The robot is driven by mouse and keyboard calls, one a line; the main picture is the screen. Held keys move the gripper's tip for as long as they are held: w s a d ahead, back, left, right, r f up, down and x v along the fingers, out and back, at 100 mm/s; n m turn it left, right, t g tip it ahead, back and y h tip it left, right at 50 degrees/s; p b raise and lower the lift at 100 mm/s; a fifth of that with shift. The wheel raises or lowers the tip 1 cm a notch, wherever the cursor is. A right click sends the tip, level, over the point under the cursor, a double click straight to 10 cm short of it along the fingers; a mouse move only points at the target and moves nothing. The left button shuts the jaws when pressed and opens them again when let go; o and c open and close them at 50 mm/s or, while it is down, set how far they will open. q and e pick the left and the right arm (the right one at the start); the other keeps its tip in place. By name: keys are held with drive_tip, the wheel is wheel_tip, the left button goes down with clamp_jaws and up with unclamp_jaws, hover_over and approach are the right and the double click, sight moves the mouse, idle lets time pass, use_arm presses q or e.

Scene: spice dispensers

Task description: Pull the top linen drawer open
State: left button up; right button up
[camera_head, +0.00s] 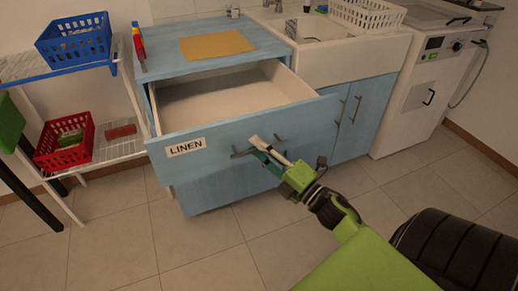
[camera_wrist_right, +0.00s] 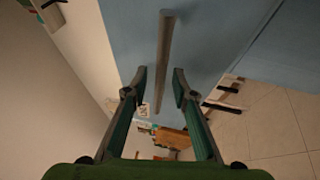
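The top linen drawer (camera_head: 225,147) is a blue front with a white "LINEN" label (camera_head: 186,147), in the blue cabinet. It stands pulled out, and its pale inside (camera_head: 225,94) shows empty. Its grey bar handle (camera_head: 240,153) is partly hidden by my right gripper (camera_head: 262,145). In the right wrist view the handle (camera_wrist_right: 164,60) runs between the two spread fingertips of my right gripper (camera_wrist_right: 160,78), with gaps on both sides. I cannot tell how deep it sits between them. My left gripper is not in view.
A yellow cloth (camera_head: 216,45) lies on the cabinet top (camera_head: 175,66). A sink (camera_head: 320,30) and more blue doors (camera_head: 361,115) stand to the right. A shelf rack at left holds a blue basket (camera_head: 75,42) and a red basket (camera_head: 65,143). The tiled floor (camera_head: 200,250) in front is clear.

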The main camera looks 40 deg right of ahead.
drive_tip(key=v, duration=1.2)
drive_tip(key=shift+w, duration=0.1)
